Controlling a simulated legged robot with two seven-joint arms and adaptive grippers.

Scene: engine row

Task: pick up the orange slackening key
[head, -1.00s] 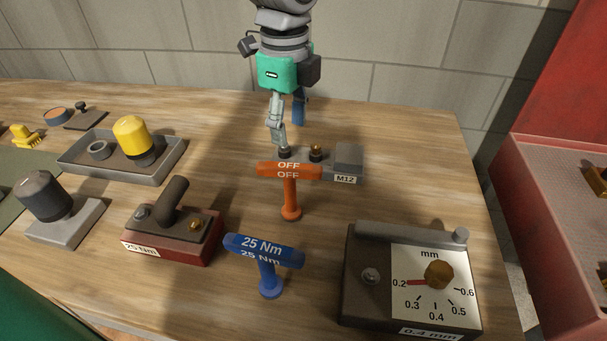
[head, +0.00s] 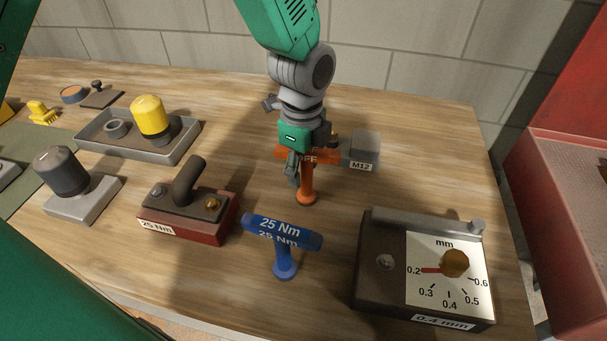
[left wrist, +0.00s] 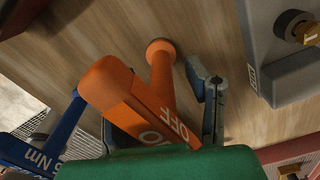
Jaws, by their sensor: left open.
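The orange slackening key (head: 307,186) stands upright on the wooden table, with an OFF-marked crossbar on a round stem. My left gripper (head: 299,168) is lowered at the key, its green palm over the crossbar and hiding part of it. In the left wrist view the key (left wrist: 162,85) lies in front of the palm, with one open finger (left wrist: 207,95) to the right of the stem, apart from it. The other finger is not clear behind the crossbar. The gripper is open. My right gripper is not in view.
The blue 25 Nm key (head: 283,247) stands close in front. The grey M12 block (head: 363,147) is just behind right. A dark 0.4 mm gauge box (head: 384,290) is front right. A red 25 Nm block (head: 190,222) and a grey tray (head: 93,146) are left.

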